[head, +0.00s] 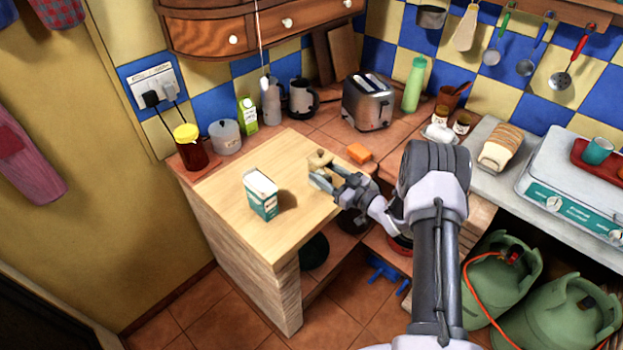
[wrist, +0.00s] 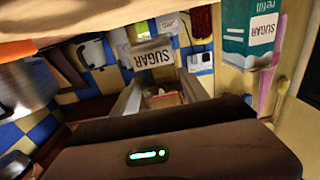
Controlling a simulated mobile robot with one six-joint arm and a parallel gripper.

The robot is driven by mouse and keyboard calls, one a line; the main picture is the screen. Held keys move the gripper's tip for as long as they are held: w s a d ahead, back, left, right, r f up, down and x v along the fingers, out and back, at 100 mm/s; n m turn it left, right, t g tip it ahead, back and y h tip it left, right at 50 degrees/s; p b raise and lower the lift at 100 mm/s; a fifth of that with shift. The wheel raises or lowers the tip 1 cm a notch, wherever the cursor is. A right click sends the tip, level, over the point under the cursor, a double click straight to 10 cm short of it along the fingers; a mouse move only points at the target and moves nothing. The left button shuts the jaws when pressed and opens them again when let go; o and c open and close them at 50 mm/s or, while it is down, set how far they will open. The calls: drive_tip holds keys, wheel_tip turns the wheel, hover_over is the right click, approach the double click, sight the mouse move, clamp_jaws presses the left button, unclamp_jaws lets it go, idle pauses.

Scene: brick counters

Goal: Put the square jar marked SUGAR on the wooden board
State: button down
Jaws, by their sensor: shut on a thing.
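The square jar marked SUGAR (head: 319,160) is beige with a knobbed lid, at the right part of the light wooden top (head: 243,218) in the head view. My gripper (head: 335,181) is shut on it from the right side. In the wrist view the jar (wrist: 153,55) is between my two fingers (wrist: 158,85), its SUGAR lettering upside down in the picture. My fingers hide part of it in the head view. I cannot tell whether its base touches the wood. Two brown wooden boards (head: 342,50) lean against the tiled wall.
An orange block (head: 359,153) lies just behind the gripper. A toaster (head: 368,103), red-brown jar (head: 190,148) and pot (head: 225,137) stand behind. The light wood's front is clear.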

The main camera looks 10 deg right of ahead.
drive_tip(key=x, duration=0.2)
drive_tip(key=f+b+x, duration=0.1)
drive_tip(key=x, duration=0.2)
drive_tip(key=shift+s+a, duration=0.1)
drive_tip(key=shift+f+b, duration=0.3)
drive_tip(key=shift+f, duration=1.1)
drive_tip(key=shift+f+b, duration=0.2)
drive_tip(key=shift+b, duration=0.1)
drive_tip(key=c, duration=0.6)
unclamp_jaws()
